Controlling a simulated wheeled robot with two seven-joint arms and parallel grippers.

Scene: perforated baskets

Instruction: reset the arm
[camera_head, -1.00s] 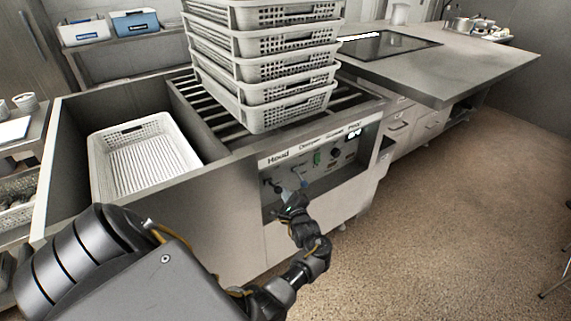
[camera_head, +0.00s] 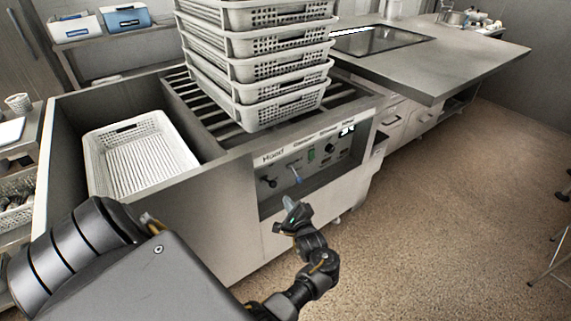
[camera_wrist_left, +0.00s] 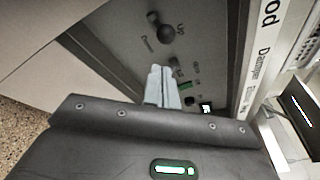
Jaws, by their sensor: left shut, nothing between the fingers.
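My left gripper (camera_head: 289,203) is in front of the control panel (camera_head: 318,160) on the machine's front, apart from it in the head view. Its fingers are together with nothing between them. They also show in the left wrist view (camera_wrist_left: 161,84), pointing toward the panel. My right gripper is not in view.
A stack of white perforated baskets (camera_head: 283,93) stands on the slatted rack (camera_head: 205,110). One more white basket (camera_head: 138,158) sits in the left bay. A counter with a dark cooktop (camera_head: 378,41) is at the back right. The floor (camera_head: 450,200) on the right is open.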

